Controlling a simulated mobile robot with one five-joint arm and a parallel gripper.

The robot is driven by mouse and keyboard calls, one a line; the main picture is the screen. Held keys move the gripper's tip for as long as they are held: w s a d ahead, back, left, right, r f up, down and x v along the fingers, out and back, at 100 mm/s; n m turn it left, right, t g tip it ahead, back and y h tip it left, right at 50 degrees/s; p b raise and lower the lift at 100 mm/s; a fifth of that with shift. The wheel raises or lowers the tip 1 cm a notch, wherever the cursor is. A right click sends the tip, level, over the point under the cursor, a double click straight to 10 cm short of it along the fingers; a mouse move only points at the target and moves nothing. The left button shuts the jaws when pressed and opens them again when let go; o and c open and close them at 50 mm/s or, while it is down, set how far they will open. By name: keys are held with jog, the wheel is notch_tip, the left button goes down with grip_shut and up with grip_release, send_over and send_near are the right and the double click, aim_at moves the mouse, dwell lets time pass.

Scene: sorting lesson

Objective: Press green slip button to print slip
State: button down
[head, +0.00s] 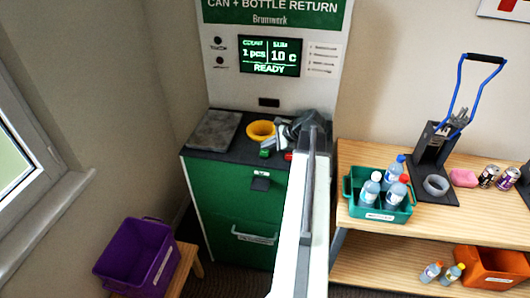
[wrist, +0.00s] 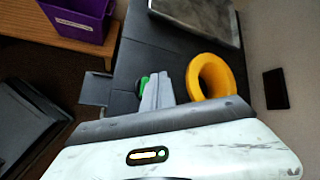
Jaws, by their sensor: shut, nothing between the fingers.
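The green slip button (head: 265,153) sits on the front part of the return machine's dark counter, with a red button (head: 288,156) to its right. In the wrist view the green button (wrist: 144,82) shows just left of my gripper (wrist: 157,80), partly hidden by its fingers. My gripper is shut and empty, low over the counter near the button. I cannot tell whether they touch. In the head view my arm covers part of the counter. The machine's screen (head: 270,56) reads 1 pcs, 10 c, READY.
A yellow ring (head: 261,130) lies on the counter close to my gripper, and a grey plate (head: 214,130) lies left of it. A green crate with bottles (head: 378,213) stands on the wooden bench at right. A purple bin (head: 137,256) is at lower left.

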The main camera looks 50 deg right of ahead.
aim_at(267, 153)
jog(key=shift+f, duration=0.1)
jog(key=shift+s+f+b, duration=0.1)
jog(key=shift+f+b, duration=0.2)
jog(key=shift+b, duration=0.1)
jog(key=shift+f+b, duration=0.55)
dwell(0.7)
jog(key=shift+r, duration=0.1)
jog(key=shift+r+p, duration=0.85)
jog(key=shift+p, duration=0.1)
notch_tip(267, 153, up, 5)
jog(key=p, duration=0.5)
jog(key=shift+r, duration=0.15)
dwell(0.4)
